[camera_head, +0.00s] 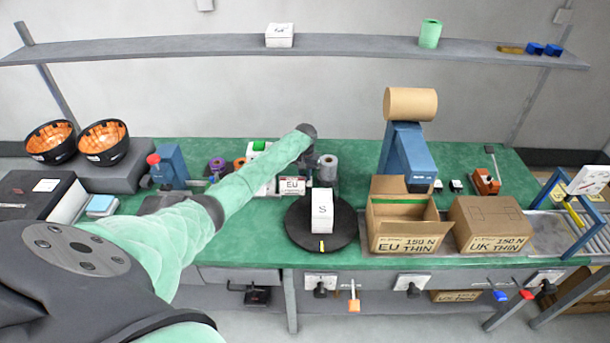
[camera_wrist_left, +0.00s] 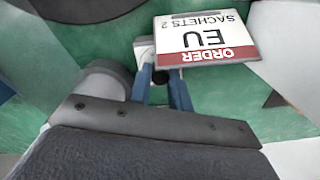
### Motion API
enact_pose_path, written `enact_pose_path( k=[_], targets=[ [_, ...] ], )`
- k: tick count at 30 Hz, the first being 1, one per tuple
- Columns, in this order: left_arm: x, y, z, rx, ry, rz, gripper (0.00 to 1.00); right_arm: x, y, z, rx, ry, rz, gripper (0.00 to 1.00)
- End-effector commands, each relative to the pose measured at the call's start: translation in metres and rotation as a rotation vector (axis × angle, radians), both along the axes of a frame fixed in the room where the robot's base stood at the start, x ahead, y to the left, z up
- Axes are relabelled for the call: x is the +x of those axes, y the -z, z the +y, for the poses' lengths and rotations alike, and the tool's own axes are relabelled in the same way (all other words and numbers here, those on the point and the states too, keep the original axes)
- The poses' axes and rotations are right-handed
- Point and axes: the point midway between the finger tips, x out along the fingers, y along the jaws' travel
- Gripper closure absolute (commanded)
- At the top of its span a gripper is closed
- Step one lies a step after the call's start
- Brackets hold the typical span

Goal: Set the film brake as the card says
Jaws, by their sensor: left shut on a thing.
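My left arm reaches across the green bench in the head view. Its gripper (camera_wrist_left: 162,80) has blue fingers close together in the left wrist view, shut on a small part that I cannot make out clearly. The order card (camera_wrist_left: 206,40) is just beyond the fingertips, upside down there, reading ORDER, EU, SACHETS 2. It also shows in the head view (camera_head: 292,185) beside my wrist. A grey roll (camera_head: 328,166) stands right of the wrist. The film brake cannot be told apart with certainty. My right gripper is not in view.
A white S block (camera_head: 322,204) stands on a black turntable (camera_head: 297,232). An open EU THIN carton (camera_head: 404,243) and a UK THIN carton (camera_head: 492,243) stand to its right. A blue stand (camera_head: 406,158) carries a brown roll (camera_head: 410,103). Two orange-lined bowls (camera_head: 104,142) are at left.

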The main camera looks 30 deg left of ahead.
Motion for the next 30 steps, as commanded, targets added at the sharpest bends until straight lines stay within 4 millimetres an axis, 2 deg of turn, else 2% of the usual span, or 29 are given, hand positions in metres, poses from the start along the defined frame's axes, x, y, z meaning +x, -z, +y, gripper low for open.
enact_pose_path(
  k=[6,7,10,22,30],
  targets=[
    [0.001,-0.001,0.0,0.0,-0.001,-0.002,1.0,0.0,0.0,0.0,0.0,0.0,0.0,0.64],
    [0.001,-0.001,0.0,0.0,-0.001,-0.002,0.78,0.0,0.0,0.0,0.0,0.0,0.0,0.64],
    [0.001,-0.001,0.0,0.0,-0.001,-0.002,0.59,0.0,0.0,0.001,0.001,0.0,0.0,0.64],
    [0.001,-0.005,0.0,0.001,-0.001,-0.003,0.58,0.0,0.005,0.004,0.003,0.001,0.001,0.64],
    [0.001,-0.043,0.0,0.0,-0.001,-0.004,0.58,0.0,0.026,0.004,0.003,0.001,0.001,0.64]
  ],
)
